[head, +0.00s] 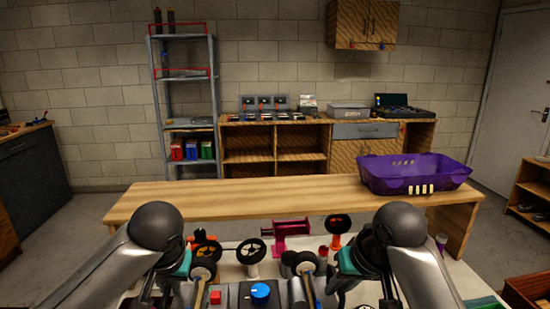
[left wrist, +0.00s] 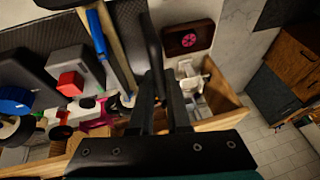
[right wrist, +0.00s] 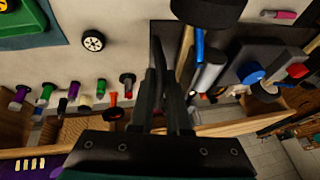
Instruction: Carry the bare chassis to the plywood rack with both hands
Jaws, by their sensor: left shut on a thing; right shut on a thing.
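The bare chassis (head: 238,296) is a dark plate carrying a red block, a blue round part and light rods, low in the middle of the head view. Its dark plate also shows in the left wrist view (left wrist: 60,32) and the right wrist view (right wrist: 232,48). My left gripper (left wrist: 163,95) is shut on its left side, and my right gripper (right wrist: 168,95) is shut on its right side. The exact grip points are partly hidden by the fingers. A wooden unit with open compartments (head: 275,141), possibly the plywood rack, stands against the back wall.
A wooden bench (head: 240,193) crosses the room ahead, with a purple basket (head: 415,175) at its right end. A grey metal shelf (head: 187,103) stands at the back left. Wheels and coloured parts lie on the pale table (head: 465,280) before me. A low wooden shelf (head: 530,187) stands right.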

